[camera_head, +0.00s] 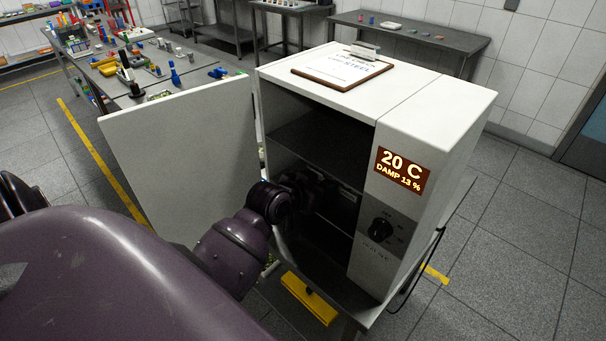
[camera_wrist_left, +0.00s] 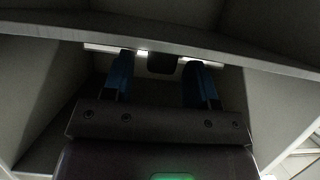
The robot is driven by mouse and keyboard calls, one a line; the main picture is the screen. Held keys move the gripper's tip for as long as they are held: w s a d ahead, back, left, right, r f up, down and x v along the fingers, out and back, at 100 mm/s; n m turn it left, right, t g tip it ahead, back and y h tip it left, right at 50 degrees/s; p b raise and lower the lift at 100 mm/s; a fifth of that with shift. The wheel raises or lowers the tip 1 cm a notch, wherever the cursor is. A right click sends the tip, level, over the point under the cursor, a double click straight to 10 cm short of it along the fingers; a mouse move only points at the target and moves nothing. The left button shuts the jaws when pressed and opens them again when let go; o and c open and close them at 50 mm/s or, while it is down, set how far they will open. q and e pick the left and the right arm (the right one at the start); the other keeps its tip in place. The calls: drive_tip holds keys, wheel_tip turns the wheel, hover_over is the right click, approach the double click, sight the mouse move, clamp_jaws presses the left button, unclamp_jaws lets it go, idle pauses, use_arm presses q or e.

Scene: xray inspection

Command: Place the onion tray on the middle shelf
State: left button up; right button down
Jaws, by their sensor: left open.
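The white cabinet (camera_head: 424,130) stands open, with a dark shelf (camera_head: 318,143) across its upper part. My left arm reaches into the cabinet below that shelf. My left gripper (camera_wrist_left: 160,66) is open, its two blue fingers apart inside the cabinet. A dark block (camera_wrist_left: 162,63) shows between the fingers, under a thin pale edge (camera_wrist_left: 100,47); I cannot tell whether they belong to the onion tray. No onions are visible. A small pale strip (camera_head: 350,195) shows inside the cabinet in the head view. My right gripper is not in view.
The open cabinet door (camera_head: 185,160) stands left of my arm. A clipboard (camera_head: 342,68) lies on the cabinet's top. A control panel (camera_head: 402,170) reads 20 C, above a dark knob (camera_head: 381,229). A cluttered table (camera_head: 120,95) stands at the back left. Floor at right is clear.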

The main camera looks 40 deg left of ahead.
use_arm(q)
drive_tip(key=d+v, duration=0.1)
drive_tip(key=v, duration=1)
drive_tip(key=s+d+f, duration=0.1)
drive_tip(key=s+f, duration=0.2)
drive_tip(key=f, duration=0.4)
drive_tip(key=s+d+f+g, duration=0.1)
drive_tip(key=s+f, duration=0.3)
drive_tip(key=f, duration=0.4)
drive_tip(key=s+d+f+g+y, duration=0.1)
drive_tip(key=s+d+f, duration=0.2)
drive_tip(key=f, duration=0.5)
drive_tip(key=shift+s+b, duration=0.2)
drive_tip(key=shift+b, duration=0.25)
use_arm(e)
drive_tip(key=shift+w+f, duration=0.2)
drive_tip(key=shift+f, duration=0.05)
use_arm(q)
drive_tip(key=shift+f, duration=0.1)
drive_tip(key=shift+w+f+b, duration=0.4)
drive_tip(key=shift+f+b, duration=0.05)
drive_tip(key=shift+b, duration=0.55)
drive_tip(key=shift+c, duration=1)
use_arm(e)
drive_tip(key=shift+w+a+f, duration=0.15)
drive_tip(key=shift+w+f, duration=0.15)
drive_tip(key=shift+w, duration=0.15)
